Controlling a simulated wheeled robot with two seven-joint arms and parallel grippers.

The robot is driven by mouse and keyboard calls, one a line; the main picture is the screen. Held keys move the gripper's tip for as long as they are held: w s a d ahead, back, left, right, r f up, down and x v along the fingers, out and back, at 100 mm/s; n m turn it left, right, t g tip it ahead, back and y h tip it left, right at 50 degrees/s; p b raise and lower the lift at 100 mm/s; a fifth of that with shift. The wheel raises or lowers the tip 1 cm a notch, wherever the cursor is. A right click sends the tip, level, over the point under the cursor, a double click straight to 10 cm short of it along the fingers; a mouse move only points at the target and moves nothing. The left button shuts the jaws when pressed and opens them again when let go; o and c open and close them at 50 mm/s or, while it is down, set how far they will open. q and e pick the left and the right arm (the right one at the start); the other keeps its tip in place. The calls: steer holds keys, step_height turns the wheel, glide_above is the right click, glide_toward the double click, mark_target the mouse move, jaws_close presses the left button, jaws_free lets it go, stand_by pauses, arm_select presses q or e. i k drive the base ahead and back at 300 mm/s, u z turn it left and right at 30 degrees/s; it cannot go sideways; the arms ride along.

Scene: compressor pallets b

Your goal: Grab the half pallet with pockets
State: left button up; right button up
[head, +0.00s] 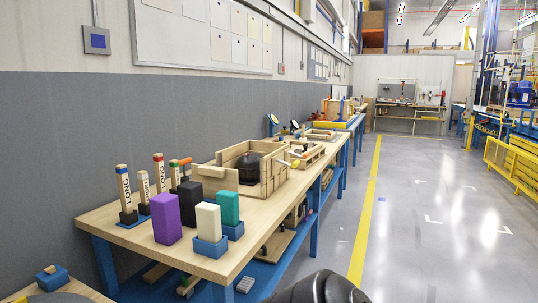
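A wooden crate-like frame (224,174) stands on the workbench with a black rounded compressor (248,166) inside it. I cannot tell which of these is the half pallet with pockets; pockets are too small to make out. Neither of my grippers is in view. Only a dark rounded part of mine shows at the bottom edge, apart from the bench.
The wood-topped bench (130,238) with blue legs runs along the grey wall. Purple, black, white and teal blocks and labelled wooden posts crowd its near end. A lower blue shelf holds wooden pieces. The floor (430,230) right of the yellow line is clear; yellow barriers (515,168) stand at right.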

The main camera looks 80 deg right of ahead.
mark_target(317, 150)
steer(key=z, duration=3.55)
steer(key=i, duration=7.05)
steer(key=u, duration=4.6)
